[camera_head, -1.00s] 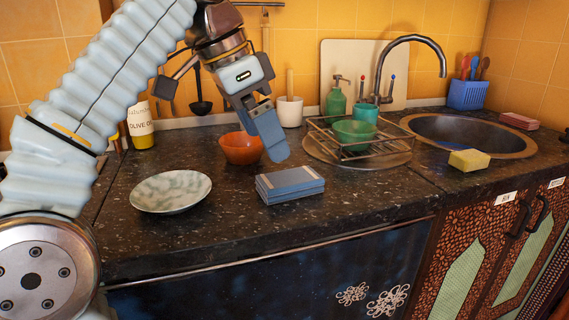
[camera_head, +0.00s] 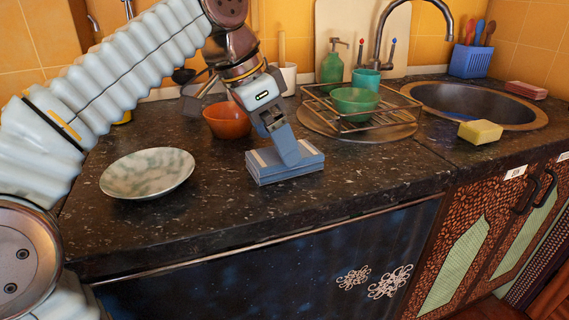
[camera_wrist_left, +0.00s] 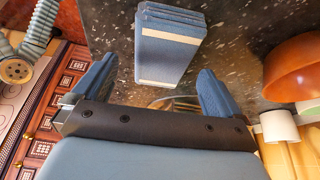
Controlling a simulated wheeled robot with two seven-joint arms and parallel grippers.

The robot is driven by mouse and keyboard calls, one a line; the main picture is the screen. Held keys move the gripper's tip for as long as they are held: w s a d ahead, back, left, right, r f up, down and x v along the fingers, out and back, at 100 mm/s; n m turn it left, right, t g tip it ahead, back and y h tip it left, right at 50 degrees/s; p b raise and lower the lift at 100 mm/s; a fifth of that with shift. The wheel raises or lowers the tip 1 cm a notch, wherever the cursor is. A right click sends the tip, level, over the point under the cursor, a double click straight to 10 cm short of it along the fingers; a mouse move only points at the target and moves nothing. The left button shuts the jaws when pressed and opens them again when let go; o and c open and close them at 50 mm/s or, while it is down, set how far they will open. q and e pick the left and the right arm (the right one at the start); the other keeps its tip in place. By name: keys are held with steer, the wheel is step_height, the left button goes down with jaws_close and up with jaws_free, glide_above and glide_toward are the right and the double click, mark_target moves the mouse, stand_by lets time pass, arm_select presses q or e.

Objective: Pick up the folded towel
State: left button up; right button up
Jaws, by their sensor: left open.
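The folded towel (camera_head: 262,168) is a flat blue stack with pale stripes. It lies on the dark speckled counter, right of the marbled plate. My left gripper (camera_head: 290,152) is above the towel, pointing down, and hides part of its top in the head view. In the left wrist view the towel (camera_wrist_left: 167,50) lies ahead of the open, empty jaws (camera_wrist_left: 157,88), roughly between the lines of the two blue fingers. The fingers are apart from each other, and no towel is between them. My right gripper is not in view.
A marbled plate (camera_head: 148,174) lies left of the towel. An orange bowl (camera_head: 228,121) stands close behind it. A wire rack with a green bowl (camera_head: 354,102) stands to the right, then a sponge (camera_head: 480,131) and sink (camera_head: 478,97). The counter's front strip is clear.

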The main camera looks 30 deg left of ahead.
arm_select(q)
steer(key=x, duration=0.4)
steer(key=shift+a+f, duration=0.1)
steer(key=c, duration=1)
steer(key=shift+w+r, duration=0.1)
steer(key=shift+r, duration=0.55)
steer(key=s+d+r+p, duration=0.2)
steer(key=s+d+r, duration=0.7)
steer(key=s+r, duration=0.1)
steer(key=shift+d+v, duration=0.2)
steer(key=shift+v, duration=0.75)
